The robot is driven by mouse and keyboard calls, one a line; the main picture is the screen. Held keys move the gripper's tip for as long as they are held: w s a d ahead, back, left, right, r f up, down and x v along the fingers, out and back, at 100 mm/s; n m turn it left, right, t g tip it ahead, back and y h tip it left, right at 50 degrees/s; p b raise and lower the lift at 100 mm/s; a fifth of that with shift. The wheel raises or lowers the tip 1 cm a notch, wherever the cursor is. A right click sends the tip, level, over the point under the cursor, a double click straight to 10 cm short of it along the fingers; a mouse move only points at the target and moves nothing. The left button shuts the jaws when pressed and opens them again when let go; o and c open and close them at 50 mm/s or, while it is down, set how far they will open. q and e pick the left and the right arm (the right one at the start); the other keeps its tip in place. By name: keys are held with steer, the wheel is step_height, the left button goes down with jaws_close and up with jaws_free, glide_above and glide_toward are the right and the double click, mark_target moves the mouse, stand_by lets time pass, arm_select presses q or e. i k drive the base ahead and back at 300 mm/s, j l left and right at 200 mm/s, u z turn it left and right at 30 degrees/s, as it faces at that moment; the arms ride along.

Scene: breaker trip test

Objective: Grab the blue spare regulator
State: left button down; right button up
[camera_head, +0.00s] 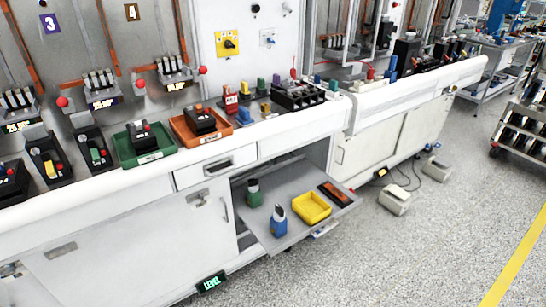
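A blue regulator (278,222) with a dark top stands upright on a grey pull-out shelf (262,232) below the white bench, near the shelf's front edge. A green regulator (254,194) of similar shape stands behind it and to its left. A yellow tray (312,208) sits to the right of the blue one, with a gap between. Neither of my grippers shows in the head view.
An orange and black device (335,193) lies on the shelf's right side. The bench top (255,130) carries green and orange trays and several small coloured parts. Grey pedals (395,199) stand on the floor to the right. The speckled floor in front is clear.

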mark_target(279, 225)
steer(key=i+l+u, duration=0.15)
steer(key=u, duration=0.2)
steer(key=l+u, duration=0.3)
steer(key=i+l+u, duration=0.15)
steer(key=l+u, duration=0.2)
